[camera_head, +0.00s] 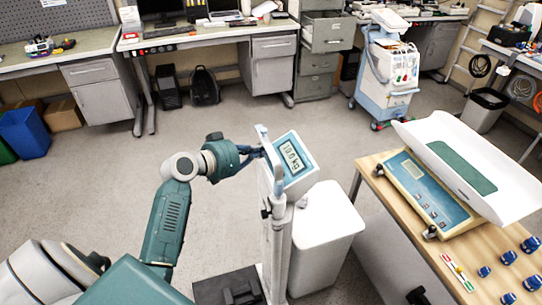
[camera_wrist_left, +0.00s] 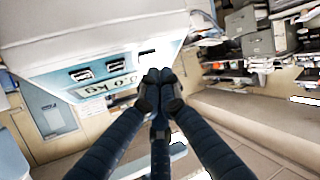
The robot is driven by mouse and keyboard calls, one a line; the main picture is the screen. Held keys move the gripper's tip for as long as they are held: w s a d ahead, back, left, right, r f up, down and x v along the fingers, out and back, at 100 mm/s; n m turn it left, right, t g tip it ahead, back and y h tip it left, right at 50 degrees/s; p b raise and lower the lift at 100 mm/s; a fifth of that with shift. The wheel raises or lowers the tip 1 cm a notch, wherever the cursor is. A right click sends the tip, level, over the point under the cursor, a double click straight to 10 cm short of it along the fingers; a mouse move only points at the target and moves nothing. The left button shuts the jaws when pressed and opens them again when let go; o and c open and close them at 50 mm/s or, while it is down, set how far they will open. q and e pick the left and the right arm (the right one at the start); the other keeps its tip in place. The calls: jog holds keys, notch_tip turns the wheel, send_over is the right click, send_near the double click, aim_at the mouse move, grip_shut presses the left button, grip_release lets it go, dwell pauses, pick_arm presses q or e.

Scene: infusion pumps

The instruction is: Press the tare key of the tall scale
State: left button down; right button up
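The tall scale (camera_head: 279,225) stands upright in the middle of the head view, its tilted display head (camera_head: 291,162) showing a lit readout. In the left wrist view the display head (camera_wrist_left: 60,62) fills the upper left, its readout (camera_wrist_left: 112,85) turned over, with dark marked keys (camera_wrist_left: 82,75) beside it. I cannot tell which key is tare. My left gripper (camera_head: 258,153) is at the left side of the display head. In the wrist view its fingertips (camera_wrist_left: 158,76) are together and empty, close to the panel's edge; contact is unclear. My right gripper is not in view.
A white bin-like box (camera_head: 328,240) stands right of the scale's column. A wooden table (camera_head: 440,245) on the right holds a baby scale (camera_head: 425,190) with a white tray and several small blue items. A wheeled device (camera_head: 388,75) stands behind.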

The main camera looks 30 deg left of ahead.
pick_arm(q)
jog(key=shift+f, duration=0.1)
dwell(0.3)
jog(key=shift+w+d+f+b, duration=0.1)
jog(key=shift+w+f+b, duration=0.05)
jog(key=shift+f+b, duration=0.2)
jog(key=shift+w+d+f, duration=0.1)
jog(key=shift+d+f, duration=0.05)
jog(key=shift+f, duration=0.1)
dwell(0.8)
jog(key=shift+r, duration=0.1)
jog(key=shift+s+a+r, duration=0.25)
jog(key=shift+r, duration=0.3)
jog(key=shift+s+a+r+p, duration=0.1)
jog(key=shift+a+r+p, duration=0.05)
jog(key=shift+r+p, duration=0.35)
jog(key=r, duration=0.1)
jog(key=s+r+p, duration=0.1)
jog(key=a+r+p, duration=0.1)
jog(key=shift+s+a+r, duration=0.1)
jog(key=shift+s+r, duration=0.1)
jog(key=shift+s, duration=0.1)
